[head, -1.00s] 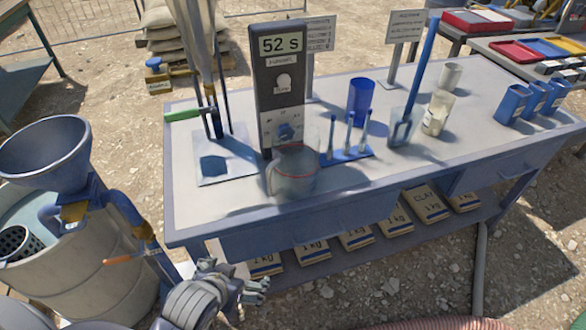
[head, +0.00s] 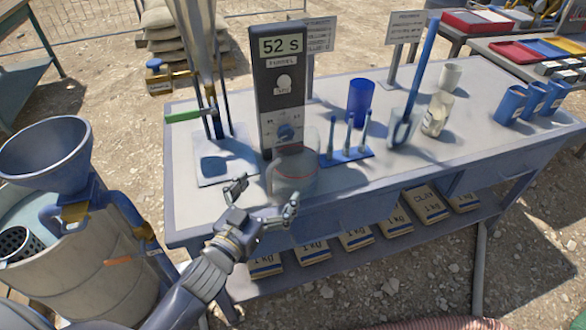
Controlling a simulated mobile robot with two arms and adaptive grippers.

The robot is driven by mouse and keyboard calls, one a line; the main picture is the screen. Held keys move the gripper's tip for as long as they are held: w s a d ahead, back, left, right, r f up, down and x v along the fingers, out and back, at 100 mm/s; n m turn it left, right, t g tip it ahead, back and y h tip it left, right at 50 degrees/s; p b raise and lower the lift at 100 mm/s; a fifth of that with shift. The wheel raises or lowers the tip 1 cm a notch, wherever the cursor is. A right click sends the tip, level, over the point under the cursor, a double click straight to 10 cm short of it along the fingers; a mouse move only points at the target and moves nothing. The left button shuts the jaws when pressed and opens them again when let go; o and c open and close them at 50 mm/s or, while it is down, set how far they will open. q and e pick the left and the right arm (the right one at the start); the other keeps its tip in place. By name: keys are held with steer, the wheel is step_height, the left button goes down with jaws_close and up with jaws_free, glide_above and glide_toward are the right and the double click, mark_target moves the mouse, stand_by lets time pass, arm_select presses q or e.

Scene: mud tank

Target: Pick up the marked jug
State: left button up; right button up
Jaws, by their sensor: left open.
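The marked jug (head: 296,172) is a clear vessel with a red line around it. It stands upright on the front part of the workbench (head: 410,170), in front of the dark display post. My left gripper (head: 265,197) is open, at the front edge of the bench. Its two fingers are spread wide, one to the left of the jug and one in front of its lower part. I cannot tell whether a finger touches the jug. The gripper looks empty. My right gripper is out of view.
The display post (head: 279,85) reading "52 S" stands just behind the jug. A blue rack (head: 346,155) with upright blue tools is close on its right, and a blue cup (head: 360,97) is behind that. A funnel stand (head: 206,90) with a green handle is to the left.

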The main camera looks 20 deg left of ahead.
mark_target(285, 168)
arm_select(q)
steer(key=w, duration=0.3)
steer(key=shift+w+d, duration=0.25)
steer(key=shift+d, duration=0.1)
steer(key=shift+w+r+p, duration=0.1)
steer(key=shift+w+p, duration=0.15)
steer(key=shift+p, duration=0.05)
steer(key=shift+w+d+p, duration=0.25)
steer(key=shift+w, duration=0.9)
steer(key=shift+w+d+p, duration=0.25)
steer(key=shift+w, duration=0.9)
steer(key=shift+c, duration=0.6)
